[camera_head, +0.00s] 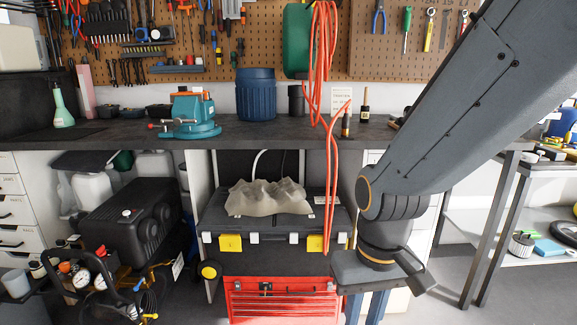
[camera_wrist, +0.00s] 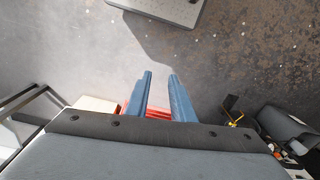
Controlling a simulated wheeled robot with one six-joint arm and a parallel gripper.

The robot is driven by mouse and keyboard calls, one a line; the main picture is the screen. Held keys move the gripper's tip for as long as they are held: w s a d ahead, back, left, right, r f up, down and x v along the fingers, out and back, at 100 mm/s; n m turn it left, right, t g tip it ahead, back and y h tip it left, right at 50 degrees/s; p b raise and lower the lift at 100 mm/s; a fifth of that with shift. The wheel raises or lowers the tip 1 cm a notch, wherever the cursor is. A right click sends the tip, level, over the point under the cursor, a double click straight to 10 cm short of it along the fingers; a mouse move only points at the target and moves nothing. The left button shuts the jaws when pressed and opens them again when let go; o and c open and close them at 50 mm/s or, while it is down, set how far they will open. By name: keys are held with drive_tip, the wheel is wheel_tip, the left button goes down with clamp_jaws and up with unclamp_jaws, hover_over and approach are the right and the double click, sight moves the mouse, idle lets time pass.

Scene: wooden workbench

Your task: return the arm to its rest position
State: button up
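My arm (camera_head: 460,110) reaches in from the upper right in the head view and bends at the elbow. My gripper (camera_head: 371,308) hangs below it, pointing down, with its blue fingers partly cut off by the bottom edge. In the wrist view my gripper (camera_wrist: 160,76) shows two blue fingers set apart with a gap between them. Nothing is held between them. Bare grey floor lies beyond the fingertips.
The dark workbench (camera_head: 265,130) runs behind, with a teal vise (camera_head: 190,118) and blue bin (camera_head: 256,96). A black toolbox (camera_head: 275,222) with a lumpy beige object (camera_head: 268,198) stands over a red tool chest (camera_head: 285,298), left of my gripper. An orange hose (camera_head: 331,190) hangs close by.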

drive_tip(key=s+d+r+m+p, duration=0.1)
drive_tip(key=s+d+r+p, duration=0.1)
drive_tip(key=d+r+p, duration=0.4)
wheel_tip(320, 180, up, 2)
drive_tip(key=p, duration=0.3)
drive_tip(key=shift+d+m, duration=0.3)
drive_tip(key=shift+m, duration=0.1)
drive_tip(key=shift+d, duration=0.1)
idle(0.4)
